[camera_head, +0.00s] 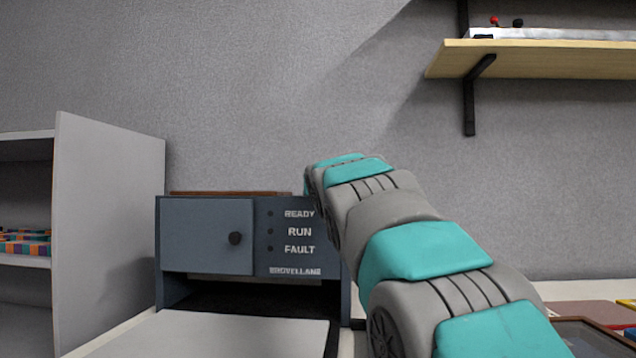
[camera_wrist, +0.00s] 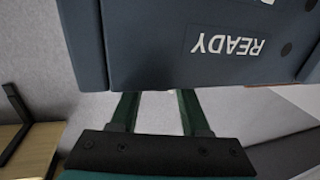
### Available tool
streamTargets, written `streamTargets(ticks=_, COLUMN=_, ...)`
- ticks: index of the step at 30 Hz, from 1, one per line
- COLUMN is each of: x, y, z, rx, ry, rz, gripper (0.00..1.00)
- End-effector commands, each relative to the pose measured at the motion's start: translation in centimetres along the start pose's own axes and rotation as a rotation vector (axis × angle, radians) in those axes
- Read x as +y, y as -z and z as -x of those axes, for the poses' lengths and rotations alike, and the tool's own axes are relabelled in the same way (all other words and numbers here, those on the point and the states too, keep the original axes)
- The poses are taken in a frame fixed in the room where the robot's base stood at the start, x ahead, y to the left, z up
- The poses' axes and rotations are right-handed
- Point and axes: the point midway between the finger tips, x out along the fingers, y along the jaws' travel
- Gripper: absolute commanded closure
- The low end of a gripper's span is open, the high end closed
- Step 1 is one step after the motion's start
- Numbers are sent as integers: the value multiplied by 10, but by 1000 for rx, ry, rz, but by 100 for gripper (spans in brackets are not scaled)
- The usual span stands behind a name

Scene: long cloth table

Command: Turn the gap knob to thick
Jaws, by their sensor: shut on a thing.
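In the head view, my arm hides my gripper and the machine's right side.
A grey shelf unit (camera_head: 110,225) with colourful boxes (camera_head: 25,243) stands at the left. A wooden wall shelf (camera_head: 550,60) hangs at the upper right. A light plate (camera_head: 215,335) lies before the machine. Reddish flat things and a dark framed item lie at the right.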

Motion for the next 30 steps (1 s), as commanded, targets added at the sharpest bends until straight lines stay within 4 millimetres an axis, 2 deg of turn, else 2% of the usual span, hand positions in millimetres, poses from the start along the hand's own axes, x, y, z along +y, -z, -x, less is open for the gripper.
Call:
streamTargets(ticks=7, x=0, y=5, z=1, rx=-1, ry=154, rz=-11, gripper=100)
streamTargets(ticks=18, x=3, y=1, z=-1, rx=-3, ry=367, rz=-8, gripper=100)
streamTargets(ticks=30, x=7, y=1, z=-3, rx=-1, ry=516, rz=-1, gripper=100)
